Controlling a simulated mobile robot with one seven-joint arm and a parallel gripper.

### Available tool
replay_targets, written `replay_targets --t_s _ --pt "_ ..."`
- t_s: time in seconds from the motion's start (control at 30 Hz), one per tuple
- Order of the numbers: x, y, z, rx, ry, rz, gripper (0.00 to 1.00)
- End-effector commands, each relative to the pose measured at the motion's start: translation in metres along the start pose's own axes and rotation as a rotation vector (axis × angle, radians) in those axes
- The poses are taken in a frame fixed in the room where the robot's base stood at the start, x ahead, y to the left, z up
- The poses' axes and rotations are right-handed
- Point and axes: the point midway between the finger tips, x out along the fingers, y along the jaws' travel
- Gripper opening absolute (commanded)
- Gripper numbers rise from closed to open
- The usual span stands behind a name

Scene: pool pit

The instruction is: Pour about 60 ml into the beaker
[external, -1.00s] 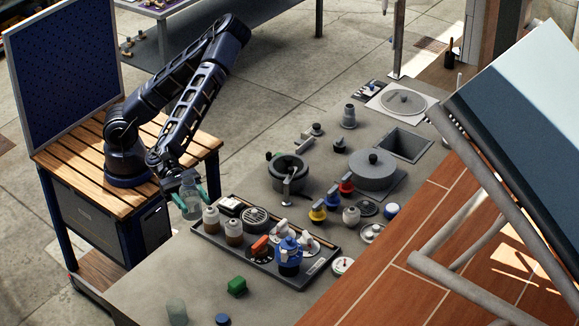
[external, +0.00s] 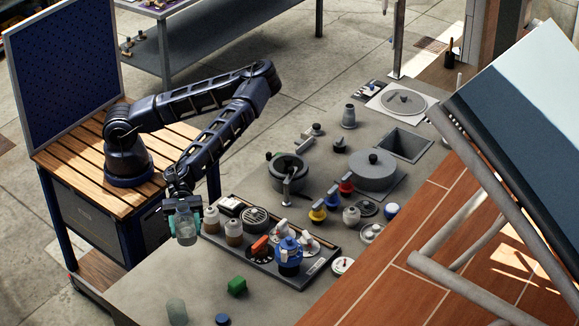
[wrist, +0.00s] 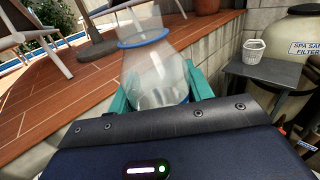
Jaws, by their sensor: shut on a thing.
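My gripper (external: 184,222) is shut on a clear vessel (external: 186,234), with a teal finger on each side. It holds the vessel near the left edge of the grey counter, left of the black tray. In the wrist view the vessel (wrist: 155,72) has a blue rim and stands between the teal fingers of my gripper (wrist: 158,92). I cannot tell how much liquid is in it. A pale, see-through greenish vessel (external: 177,311) stands on the counter at the lower left, apart from my gripper. It may be the beaker; its details are too small to tell.
A black tray (external: 262,262) with jars and a blue-topped item (external: 288,256) lies right of my gripper. A green block (external: 237,287) and a blue cap (external: 222,319) lie in front. A dark pot (external: 288,171) stands behind. The counter's front left is mostly clear.

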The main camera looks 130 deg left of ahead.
Motion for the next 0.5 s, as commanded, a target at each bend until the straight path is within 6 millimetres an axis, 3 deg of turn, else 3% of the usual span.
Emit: replay_targets --t_s 0.5 --pt "0.009 -0.014 -0.01 -0.006 -0.001 -0.17 0.24"
